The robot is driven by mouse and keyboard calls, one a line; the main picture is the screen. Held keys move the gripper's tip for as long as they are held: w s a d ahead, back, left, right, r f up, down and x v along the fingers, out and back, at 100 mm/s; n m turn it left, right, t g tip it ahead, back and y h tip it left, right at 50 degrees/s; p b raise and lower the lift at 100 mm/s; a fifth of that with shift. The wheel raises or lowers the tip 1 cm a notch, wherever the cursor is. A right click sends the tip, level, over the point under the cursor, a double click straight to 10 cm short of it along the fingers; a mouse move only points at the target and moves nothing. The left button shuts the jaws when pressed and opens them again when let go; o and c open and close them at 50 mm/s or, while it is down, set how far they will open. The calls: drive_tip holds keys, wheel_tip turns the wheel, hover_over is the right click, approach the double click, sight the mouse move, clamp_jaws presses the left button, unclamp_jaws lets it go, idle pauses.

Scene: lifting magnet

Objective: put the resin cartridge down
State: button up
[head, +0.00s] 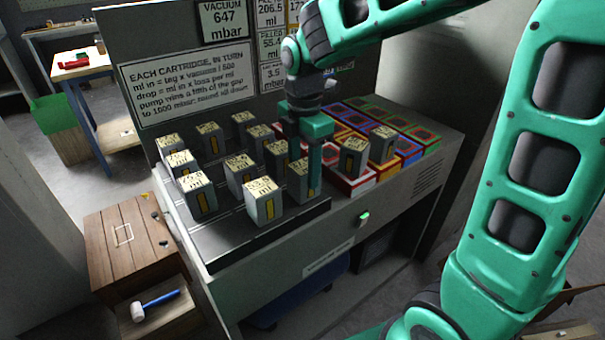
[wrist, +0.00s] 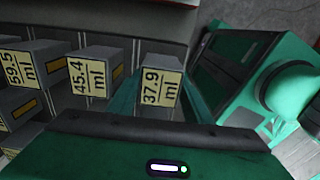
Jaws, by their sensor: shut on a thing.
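My gripper (head: 303,165) is shut on a grey resin cartridge (head: 298,185) near the right end of the front row on the dark rack (head: 265,240). In the wrist view the held cartridge (wrist: 160,82) sits between the green fingers, and its yellow label reads 37.9 ml. It looks upright. Its bottom is not clearly visible, so I cannot tell whether it touches the rack. Beside it in the wrist view stand a 45.4 ml cartridge (wrist: 98,72) and a 59.5 ml cartridge (wrist: 35,68), apart from the fingers.
Several other cartridges (head: 198,195) stand on the rack in rows. To the right are red, yellow, blue and green square trays (head: 415,135), two bearing cartridges (head: 352,157). A sign board (head: 185,85) rises behind. A wooden box (head: 130,245) and a mallet (head: 155,303) are at lower left.

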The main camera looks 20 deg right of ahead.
drive_tip(key=r, duration=0.9)
drive_tip(key=shift+w+d+r, duration=0.3)
drive_tip(key=shift+d+r, duration=0.05)
drive_tip(key=w+d+m, duration=0.2)
drive_tip(key=w+d, duration=0.2)
drive_tip(key=d, duration=0.4)
drive_tip(key=w+d+m, duration=0.3)
drive_tip(key=w+d, duration=0.2)
drive_tip(key=d, duration=0.3)
drive_tip(key=w+d+m, duration=0.1)
drive_tip(key=d+m, duration=0.3)
drive_tip(key=d, duration=1.6)
drive_tip(key=shift+d+f, duration=0.2)
drive_tip(key=shift+f, duration=4.65)
drive_tip(key=shift+f, duration=0.1)
drive_tip(key=o, duration=1.4)
